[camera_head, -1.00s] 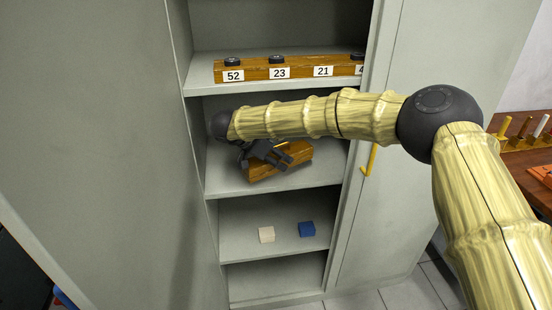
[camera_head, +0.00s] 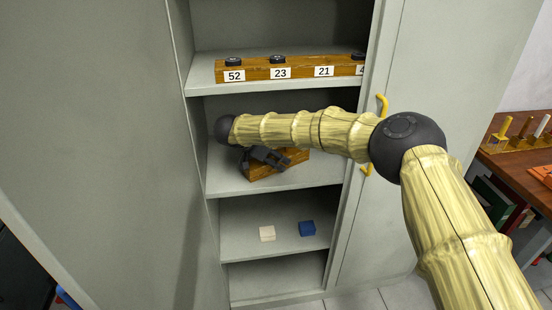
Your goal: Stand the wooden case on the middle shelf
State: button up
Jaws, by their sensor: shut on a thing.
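The wooden case (camera_head: 262,172) is a brown wooden block on or just above the middle shelf (camera_head: 320,175) of the grey cabinet. I cannot tell whether its underside touches the shelf. My dark gripper (camera_head: 284,160) reaches into this compartment from the left end of my arm and is shut on the case, covering part of its top. My arm hides the upper back of the case and of the compartment.
The shelf above holds a long wooden rack (camera_head: 300,68) with number labels and black knobs. A cabinet door with a yellow handle (camera_head: 382,105) stands right. A table (camera_head: 530,165) is at far right.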

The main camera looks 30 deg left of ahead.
jog(key=o, duration=1.4)
jog(key=b+v, duration=0.1)
jog(key=v, duration=0.5)
jog(key=shift+s+a+r, duration=0.1)
jog(key=shift+s+r, duration=0.1)
jog(key=shift+r, duration=0.05)
jog(key=shift+s+a+r, duration=0.15)
jog(key=shift+s+r, duration=0.1)
jog(key=shift+r, duration=0.15)
